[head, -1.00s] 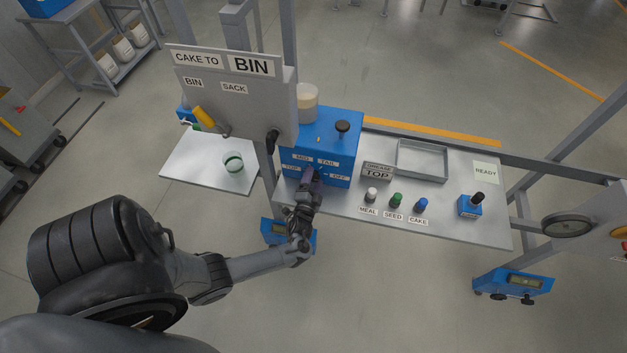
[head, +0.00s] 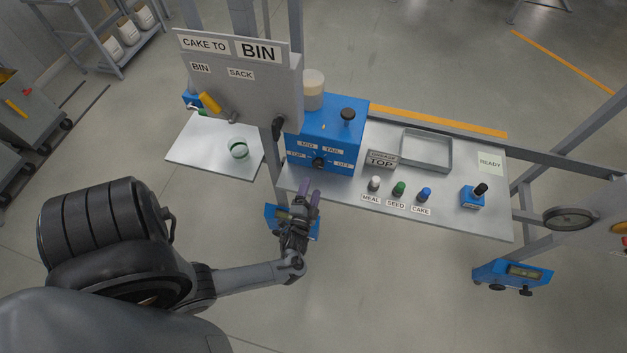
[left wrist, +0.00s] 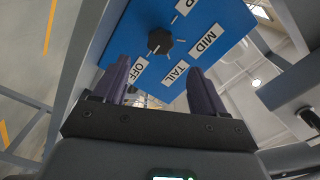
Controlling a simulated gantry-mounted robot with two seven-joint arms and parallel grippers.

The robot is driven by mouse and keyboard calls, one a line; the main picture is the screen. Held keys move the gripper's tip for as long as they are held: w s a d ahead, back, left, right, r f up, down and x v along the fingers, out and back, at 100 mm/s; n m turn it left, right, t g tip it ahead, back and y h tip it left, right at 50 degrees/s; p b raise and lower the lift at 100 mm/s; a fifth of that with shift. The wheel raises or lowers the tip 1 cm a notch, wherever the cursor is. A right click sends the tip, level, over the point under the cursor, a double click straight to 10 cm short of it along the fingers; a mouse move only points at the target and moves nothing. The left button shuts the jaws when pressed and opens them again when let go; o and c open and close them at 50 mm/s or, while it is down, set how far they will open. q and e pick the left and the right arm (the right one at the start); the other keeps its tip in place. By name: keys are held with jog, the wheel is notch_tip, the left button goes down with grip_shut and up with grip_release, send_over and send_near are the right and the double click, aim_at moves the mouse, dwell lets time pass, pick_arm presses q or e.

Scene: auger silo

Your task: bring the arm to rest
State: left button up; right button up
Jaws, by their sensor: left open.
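My left gripper (head: 308,195) is open and empty, at the front edge of the table, just in front of the blue control box (head: 335,122). Its two dark fingers also show in the left wrist view (left wrist: 160,85), spread apart below a black selector knob (left wrist: 160,41). The knob (head: 319,162) sits on the front face of the blue box among labels that include MID, TAIL and OFF. The fingers are clear of the knob. My left arm reaches in from the lower left. My right gripper does not show.
The table (head: 470,222) carries white, green and blue capped items labelled MEAL, SEED and CAKE, a metal tray (head: 427,150) and a small blue device (head: 473,196). A CAKE TO BIN panel (head: 243,90) stands at the left. Open floor lies in front.

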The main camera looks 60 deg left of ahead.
pick_arm(q)
jog(key=shift+s+d, duration=0.35)
jog(key=shift+d, duration=0.05)
jog(key=shift+s, duration=0.1)
jog(key=d+r+n+g+h, duration=0.1)
jog(key=d+r+h, duration=0.5)
jog(key=d, duration=0.2)
jog(key=d+r+g+h, duration=0.2)
jog(key=d+r+h, duration=0.4)
jog(key=d, duration=0.3)
jog(key=s+d+r+g+h, duration=0.1)
jog(key=s+d+r+g, duration=0.3)
jog(key=s, duration=0.5)
notch_tip(320, 180, up, 24)
jog(key=g+p, duration=0.1)
jog(key=p, duration=2.4)
jog(key=shift+d+g, duration=0.2)
jog(key=shift+g, duration=0.1)
